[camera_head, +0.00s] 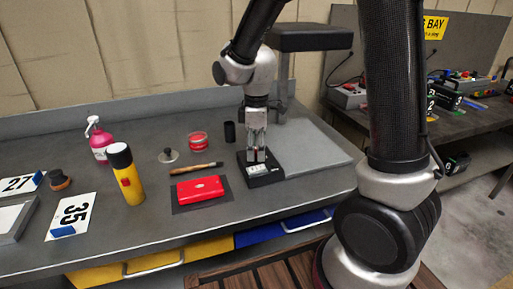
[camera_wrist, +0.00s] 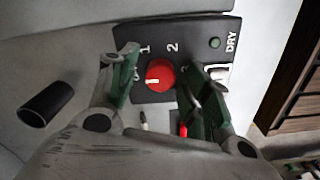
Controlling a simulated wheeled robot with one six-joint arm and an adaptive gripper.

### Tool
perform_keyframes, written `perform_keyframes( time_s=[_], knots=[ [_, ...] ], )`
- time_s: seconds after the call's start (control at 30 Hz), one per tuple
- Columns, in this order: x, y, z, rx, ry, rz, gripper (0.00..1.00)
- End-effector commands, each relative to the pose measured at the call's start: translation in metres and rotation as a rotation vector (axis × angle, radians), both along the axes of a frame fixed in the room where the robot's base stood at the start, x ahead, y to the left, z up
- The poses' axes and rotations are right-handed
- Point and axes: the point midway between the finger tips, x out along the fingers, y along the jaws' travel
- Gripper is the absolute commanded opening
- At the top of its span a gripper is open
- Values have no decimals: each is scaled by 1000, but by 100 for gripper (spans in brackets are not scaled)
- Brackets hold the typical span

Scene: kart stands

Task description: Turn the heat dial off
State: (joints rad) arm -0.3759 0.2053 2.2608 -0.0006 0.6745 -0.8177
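The heat dial (camera_wrist: 160,74) is a red round knob on a black control box (camera_wrist: 205,34) with white numbers around it. A white mark shows on the lower left of the knob's face; I cannot tell exactly which number it points to. In the head view the box (camera_head: 265,179) sits on the grey bench. My gripper (camera_head: 257,155) points down over it. In the wrist view its green-padded fingers stand open, one either side of the dial, with gaps showing between pads and knob. The left finger partly hides a label.
A green lamp (camera_wrist: 214,43) and a white switch (camera_wrist: 216,74) marked DRY are on the same box. A black cylinder (camera_head: 230,132), red case (camera_head: 200,189), brush (camera_head: 196,169) and yellow flask (camera_head: 126,176) stand or lie to the left. A grey press base (camera_head: 310,149) is to the right.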

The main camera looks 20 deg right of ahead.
Motion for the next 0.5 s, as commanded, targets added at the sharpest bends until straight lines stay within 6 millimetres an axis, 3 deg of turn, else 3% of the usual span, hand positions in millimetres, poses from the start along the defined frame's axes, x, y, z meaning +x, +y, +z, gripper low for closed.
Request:
perform_keyframes(
  time_s=[0.27, 0.37, 0.5],
  knots=[
    [0, 0, 2, 0, 0, -1, 50],
    [0, 0, 12, 1, -1, -1, 50],
    [1, 0, 40, 2, -5, -1, 50]
  ],
)
